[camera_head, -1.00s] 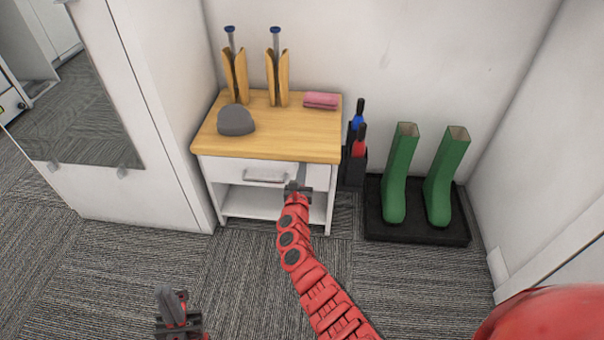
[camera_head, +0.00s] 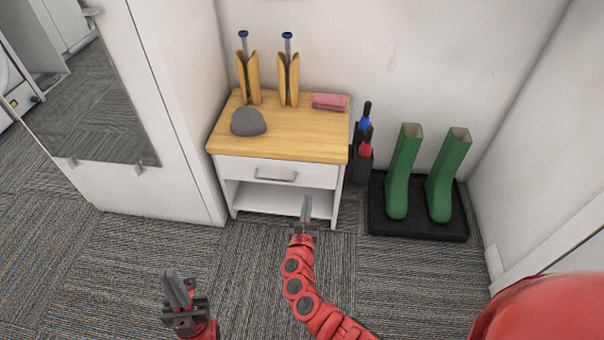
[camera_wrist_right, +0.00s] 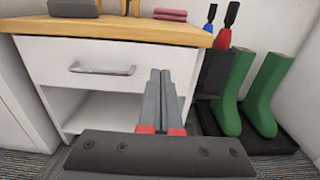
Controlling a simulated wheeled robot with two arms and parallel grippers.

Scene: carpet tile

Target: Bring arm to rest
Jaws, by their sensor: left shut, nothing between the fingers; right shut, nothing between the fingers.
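My right gripper (camera_head: 306,210) is shut and empty, in front of the lower right part of the small cabinet (camera_head: 330,174) in the head view. Its closed fingers also show in the right wrist view (camera_wrist_right: 161,95), pointing at the cabinet front. My red right arm comes in from the bottom of the head view. My left gripper (camera_head: 175,288) is shut and empty over the carpet at the lower left. Neither gripper holds anything. The cabinet drawer (camera_head: 245,170) looks shut, with its metal handle (camera_wrist_right: 102,70) free of the fingers.
On the wooden top are a grey cap (camera_head: 248,122), a pink folded cloth (camera_head: 330,102) and two wooden holders (camera_head: 289,80). Umbrellas (camera_head: 364,140) and green boots (camera_head: 402,170) on a black tray (camera_head: 415,230) stand right. A mirrored white door (camera_head: 165,130) is left. Carpet in front is open.

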